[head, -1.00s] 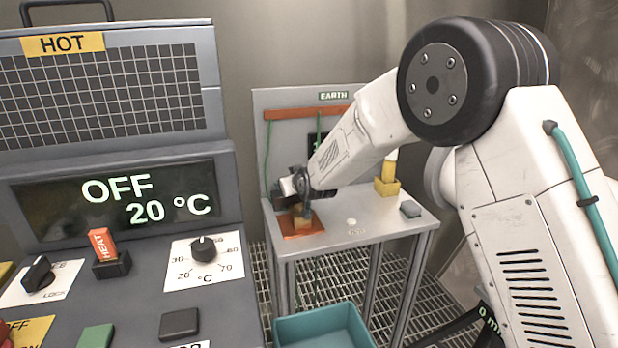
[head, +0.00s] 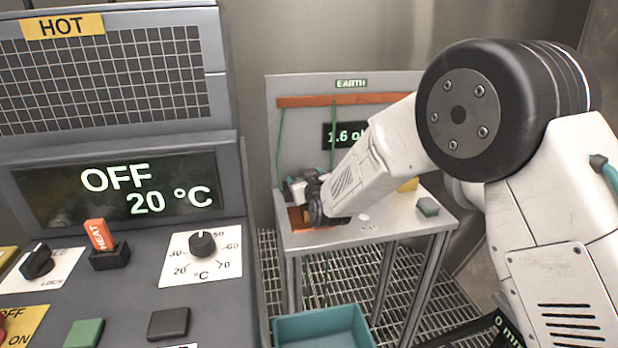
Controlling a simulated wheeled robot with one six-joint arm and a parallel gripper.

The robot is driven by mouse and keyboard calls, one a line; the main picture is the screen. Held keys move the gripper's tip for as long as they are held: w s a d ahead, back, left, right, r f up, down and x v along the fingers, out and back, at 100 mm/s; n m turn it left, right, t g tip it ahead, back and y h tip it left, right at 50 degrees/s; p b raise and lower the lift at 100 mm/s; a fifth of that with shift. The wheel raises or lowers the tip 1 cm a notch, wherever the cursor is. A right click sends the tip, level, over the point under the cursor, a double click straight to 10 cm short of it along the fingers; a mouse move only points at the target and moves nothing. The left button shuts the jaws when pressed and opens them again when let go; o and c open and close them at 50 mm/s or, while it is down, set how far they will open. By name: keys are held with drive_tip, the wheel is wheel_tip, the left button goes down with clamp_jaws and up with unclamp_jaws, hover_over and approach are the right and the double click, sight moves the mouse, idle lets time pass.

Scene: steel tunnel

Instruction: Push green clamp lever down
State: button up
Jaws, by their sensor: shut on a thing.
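My gripper (head: 300,190) is at the left side of the small steel table (head: 390,225), over the copper plate (head: 299,222). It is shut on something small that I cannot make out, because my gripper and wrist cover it. I cannot clearly pick out a green clamp lever; a small greenish spot shows beside my jaws but is too small to name. A green cable (head: 281,150) hangs from the copper bar (head: 340,99) down behind my gripper.
A grey backboard marked EARTH (head: 300,88) stands behind the table, with a display (head: 342,134) partly hidden by my arm. A grey block (head: 428,206) lies on the table's right. A teal bin (head: 322,328) stands below. The HOT console (head: 120,200) fills the left.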

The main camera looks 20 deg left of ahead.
drive_tip(key=shift+f, duration=0.15)
drive_tip(key=o, duration=1.4)
drive_tip(key=shift+d, duration=0.1)
drive_tip(key=shift+c, duration=0.2)
drive_tip(key=shift+v, duration=3.85)
